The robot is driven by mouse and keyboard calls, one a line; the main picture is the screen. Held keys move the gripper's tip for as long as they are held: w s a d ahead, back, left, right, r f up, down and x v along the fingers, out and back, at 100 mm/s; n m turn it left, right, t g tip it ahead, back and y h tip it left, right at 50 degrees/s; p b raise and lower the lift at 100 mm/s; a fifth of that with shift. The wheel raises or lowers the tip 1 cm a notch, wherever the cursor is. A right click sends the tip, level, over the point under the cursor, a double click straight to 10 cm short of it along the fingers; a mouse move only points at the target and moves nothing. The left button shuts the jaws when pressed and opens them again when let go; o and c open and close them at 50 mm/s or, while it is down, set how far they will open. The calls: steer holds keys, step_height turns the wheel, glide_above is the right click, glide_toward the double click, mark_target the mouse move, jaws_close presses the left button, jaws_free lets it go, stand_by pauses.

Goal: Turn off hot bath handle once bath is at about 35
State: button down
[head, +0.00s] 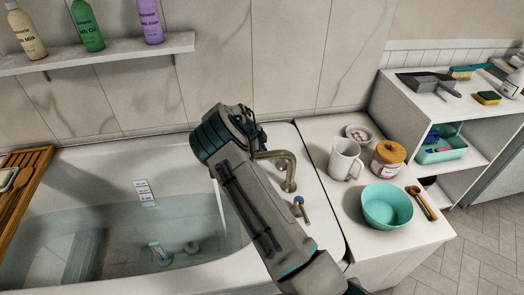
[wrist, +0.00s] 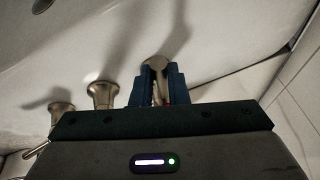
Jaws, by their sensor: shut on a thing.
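The bathtub (head: 290,130) holds clear water, and a thin stream falls into it left of my arm. The metal spout (head: 288,172) curves over the tub rim. The near handle (head: 299,204) has a blue mark. My gripper (wrist: 157,90) is shut on the hot bath handle (wrist: 156,68), a metal handle with a trace of red between the fingers. In the head view my arm hides most of that handle. A small white label (head: 143,193) is on the tub wall; its text is unreadable. A teal-and-white object (head: 160,253) is in the water; no temperature is readable.
Right of the tub, a white counter (head: 400,235) holds a mug (head: 345,158), a wooden-lidded jar (head: 388,158) and a turquoise bowl (head: 387,205). A wooden tray (head: 28,190) spans the tub at left. Bottles stand on a wall shelf (head: 100,52).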

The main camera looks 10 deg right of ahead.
steer(key=shift+w+f, duration=0.1)
steer(key=b, duration=0.1)
steer(key=w+m+b, duration=0.1)
steer(key=shift+d+f+m+g+b, duration=0.2)
steer(key=shift+m+g+b, duration=0.1)
steer(key=shift+b, duration=0.05)
steer(key=shift+w+d+m+g+b, duration=0.25)
steer(key=shift+w+m+g+b, duration=0.25)
steer(key=shift+m+b, duration=0.45)
steer(key=w+m, duration=0.1)
steer(key=d+m+g+b, duration=0.1)
steer(key=m, duration=0.1)
steer(key=shift+w+r, duration=0.25)
steer(key=shift+w, duration=0.1)
steer(key=shift+w+d+m+g+y, duration=0.3)
steer(key=shift+d+m, duration=0.1)
steer(key=shift+m, duration=0.15)
steer(key=c, duration=1.4)
jaws_free()
steer(key=shift+r, duration=0.1)
